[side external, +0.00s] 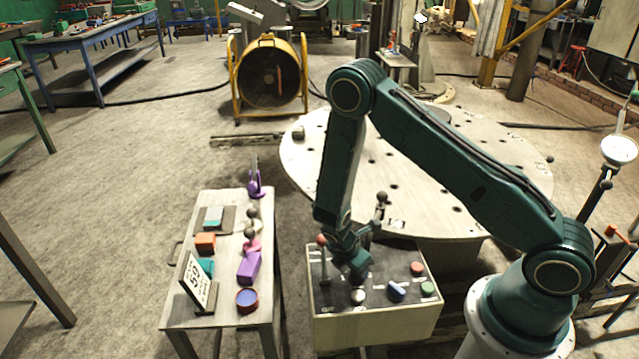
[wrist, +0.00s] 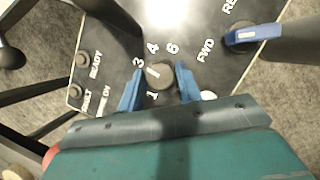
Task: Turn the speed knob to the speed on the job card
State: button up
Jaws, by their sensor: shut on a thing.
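The speed knob (wrist: 161,76) is a small dark round knob on the dark control panel, with printed numbers 1, 3, 4 and 6 visible around it. Its pale mark points up-left, roughly between 3 and 4. My gripper (wrist: 158,84) has its blue fingers on both sides of the knob, shut on it. In the side view my gripper (side external: 352,272) reaches down to the control box (side external: 375,329) and hides the knob. The job card (side external: 198,284) stands tilted on the small table at left; its large figure looks like 59, but I cannot read it surely.
A red-topped lever (side external: 322,241) rises left of my gripper. The small table (side external: 222,319) holds several objects.

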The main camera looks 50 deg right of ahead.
dwell(0.3)
jog(key=o, duration=1)
jog(key=shift+r, duration=0.1)
jog(key=v, duration=1.3)
jog(key=shift+w+a+r, duration=0.1)
jog(key=shift+r, duration=0.25)
